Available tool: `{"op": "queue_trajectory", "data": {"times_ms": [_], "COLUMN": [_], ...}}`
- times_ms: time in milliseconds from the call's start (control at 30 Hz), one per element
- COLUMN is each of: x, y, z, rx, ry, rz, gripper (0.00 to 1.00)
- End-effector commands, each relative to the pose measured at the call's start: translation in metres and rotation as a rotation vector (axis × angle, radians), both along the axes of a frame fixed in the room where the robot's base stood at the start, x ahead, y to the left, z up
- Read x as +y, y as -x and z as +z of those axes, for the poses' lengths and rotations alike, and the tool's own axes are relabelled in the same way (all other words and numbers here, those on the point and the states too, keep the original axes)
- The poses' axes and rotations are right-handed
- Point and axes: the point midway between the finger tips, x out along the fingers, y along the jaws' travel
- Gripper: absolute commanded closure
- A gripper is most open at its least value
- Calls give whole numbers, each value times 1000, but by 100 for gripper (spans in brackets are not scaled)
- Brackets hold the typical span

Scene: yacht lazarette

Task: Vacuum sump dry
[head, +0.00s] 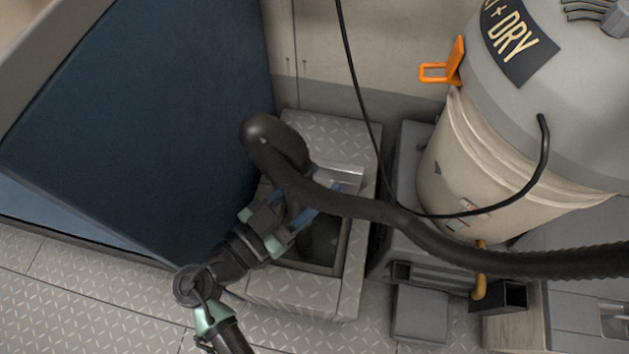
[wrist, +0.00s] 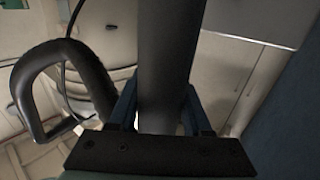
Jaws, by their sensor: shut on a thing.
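My gripper (head: 293,208) is over the sump (head: 322,248), a square opening in a raised diamond-plate box. Its blue fingers are shut on the dark vacuum wand, which runs between them in the wrist view (wrist: 168,60). The black hose (head: 385,212) arches up above the gripper, then runs right in front of the wet-and-dry vacuum (head: 500,140), a cream drum with a grey top. The sump's inside is dark and partly hidden by my gripper and the hose. I cannot tell whether the wand's tip touches the bottom or whether water is there.
A large dark blue panel (head: 150,120) stands tilted close on the left. A thin black cord (head: 357,85) hangs down beside the sump to the vacuum. Grey boxes (head: 420,312) stand at the lower right. Diamond-plate floor (head: 90,300) is clear at the lower left.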

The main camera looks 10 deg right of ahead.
Motion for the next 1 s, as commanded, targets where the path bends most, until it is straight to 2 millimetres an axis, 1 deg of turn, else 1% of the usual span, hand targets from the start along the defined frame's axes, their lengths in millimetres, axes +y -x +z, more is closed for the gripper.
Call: {"op": "queue_trajectory", "data": {"times_ms": [200, 567, 1000], "x": [0, 0, 0], "y": [0, 0, 0], "z": [1, -6, -5], "rx": [-3, -3, -3], "ry": [0, 0, 0], "rz": [0, 0, 0], "gripper": [100, 100, 100]}}
